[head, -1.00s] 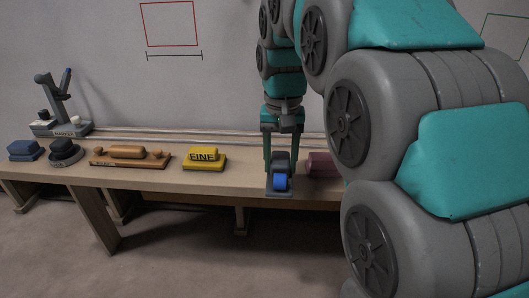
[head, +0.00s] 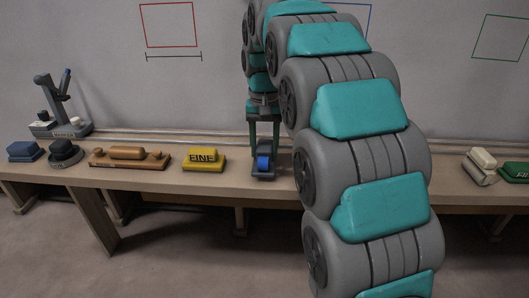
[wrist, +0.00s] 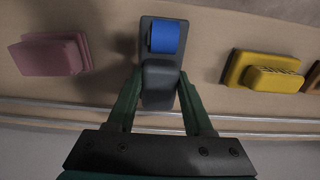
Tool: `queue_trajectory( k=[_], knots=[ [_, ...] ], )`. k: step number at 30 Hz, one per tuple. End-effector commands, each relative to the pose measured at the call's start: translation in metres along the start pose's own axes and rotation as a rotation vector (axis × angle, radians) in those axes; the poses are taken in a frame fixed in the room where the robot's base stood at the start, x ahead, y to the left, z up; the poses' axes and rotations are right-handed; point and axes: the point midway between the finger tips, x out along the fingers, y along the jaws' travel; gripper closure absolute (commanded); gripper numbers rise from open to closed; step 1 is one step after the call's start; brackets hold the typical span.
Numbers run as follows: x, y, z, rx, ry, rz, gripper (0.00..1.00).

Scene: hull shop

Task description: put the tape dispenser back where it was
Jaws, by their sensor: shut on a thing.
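The tape dispenser (head: 264,174) is dark grey with a blue roll. My gripper (head: 264,152) is shut on it from above, at the bench between the yellow block and my arm. In the wrist view the dispenser (wrist: 161,75) sits between the two green fingers of my gripper (wrist: 158,82), blue roll at the far end. I cannot tell whether its base touches the bench top.
The wooden bench (head: 225,184) has a yellow lettered block (head: 204,160) nearby. A pink block (wrist: 50,55) lies on the other side in the wrist view. A wooden-handled tool (head: 129,158), blue block (head: 25,151) and green block (head: 515,172) stand farther off. Rails run along the back.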

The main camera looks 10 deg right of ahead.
Motion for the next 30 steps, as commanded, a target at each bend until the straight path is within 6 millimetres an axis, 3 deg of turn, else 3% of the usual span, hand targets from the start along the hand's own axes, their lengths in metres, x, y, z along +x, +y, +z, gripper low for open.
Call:
queue_trajectory(
  k=[4,14,15,22,30],
  knots=[
    [0.016,0.000,0.001,0.000,0.000,0.000,1.00],
    [0.019,0.000,0.000,0.000,0.001,0.000,1.00],
    [0.018,0.000,0.000,0.000,0.002,0.000,0.44],
    [0.018,0.000,0.000,0.000,0.001,0.000,0.18],
    [0.017,0.000,0.000,0.000,0.002,0.000,0.18]
  ],
)
